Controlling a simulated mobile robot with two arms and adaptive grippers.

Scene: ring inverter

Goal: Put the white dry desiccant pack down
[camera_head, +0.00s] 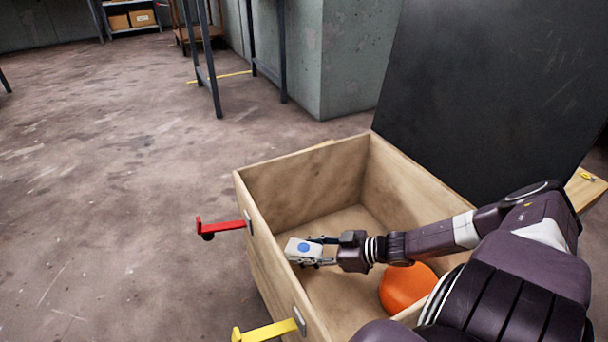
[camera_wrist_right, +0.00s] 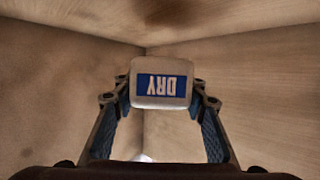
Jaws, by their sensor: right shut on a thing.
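The white desiccant pack (camera_head: 303,250) has a blue mark in the head view. In the right wrist view the pack (camera_wrist_right: 161,84) shows a blue label reading DRY, upside down. My right gripper (camera_head: 318,252) is shut on the pack, with a finger on either side of it. It holds the pack inside the open wooden box (camera_head: 300,193), near the box's left wall. The head view does not clearly show whether the pack touches the box floor. My left gripper is not in view.
An orange round object (camera_head: 407,287) lies in the box below my right arm. A red handle (camera_head: 220,227) and a yellow handle (camera_head: 268,330) stick out from the box's left wall. A dark panel (camera_head: 480,90) stands behind the box. Open floor lies left.

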